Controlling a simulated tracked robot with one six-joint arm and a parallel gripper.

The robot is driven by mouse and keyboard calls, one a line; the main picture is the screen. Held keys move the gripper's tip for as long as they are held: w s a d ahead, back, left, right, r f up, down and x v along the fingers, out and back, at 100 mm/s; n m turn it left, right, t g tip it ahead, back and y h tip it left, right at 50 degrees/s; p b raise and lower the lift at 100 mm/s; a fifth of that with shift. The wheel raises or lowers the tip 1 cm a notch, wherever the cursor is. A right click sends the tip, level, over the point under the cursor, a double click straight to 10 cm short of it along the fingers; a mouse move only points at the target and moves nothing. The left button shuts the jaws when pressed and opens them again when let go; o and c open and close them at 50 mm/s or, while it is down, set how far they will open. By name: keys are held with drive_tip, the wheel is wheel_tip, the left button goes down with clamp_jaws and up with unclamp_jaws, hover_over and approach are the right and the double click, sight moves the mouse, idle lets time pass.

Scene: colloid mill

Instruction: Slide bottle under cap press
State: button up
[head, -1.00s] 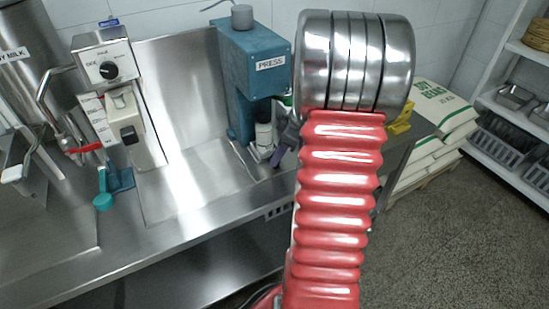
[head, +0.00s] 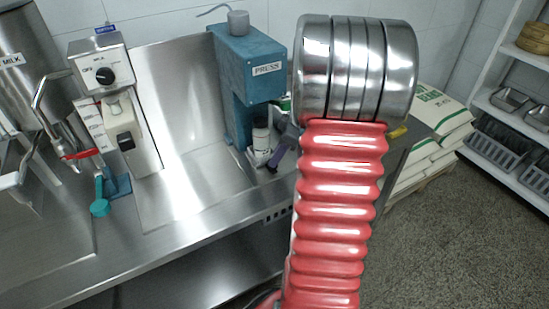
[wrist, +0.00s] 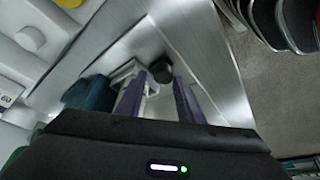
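The blue press (head: 245,75), labelled PRESS, stands at the back of the steel bench. A white bottle with a dark band (head: 261,138) stands upright below the press head, on or beside a small white holder (head: 257,157); its top is hard to make out. My gripper's purple finger (head: 281,152) is just right of the bottle; contact is unclear. The wrist view shows my gripper (wrist: 160,82) with its two purple fingers apart. A round black top (wrist: 160,71), perhaps the bottle's cap, lies between or just past the fingertips. My arm hides the area right of the press.
A milk dispenser (head: 105,75) with a dark knob and a teal-handled tool (head: 101,206) are at left. The bench (head: 185,190) is clear between them and the press. White sacks (head: 435,130) and a shelf (head: 510,125) stand at right.

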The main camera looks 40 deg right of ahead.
drive_tip(key=v, duration=1.1)
drive_tip(key=shift+r, duration=0.35)
drive_tip(key=shift+s, duration=0.15)
drive_tip(key=s+a+r+m+h, duration=0.1)
drive_tip(key=s+a+m, duration=0.2)
drive_tip(key=a, duration=1.5)
drive_tip(key=s+a+r+m+t+h, duration=0.1)
drive_tip(key=s+a, duration=0.3)
drive_tip(key=a, duration=1.4)
drive_tip(key=shift+s+r+m+t, duration=0.35)
drive_tip(key=shift+r+m, duration=0.4)
drive_tip(key=shift+m, duration=0.15)
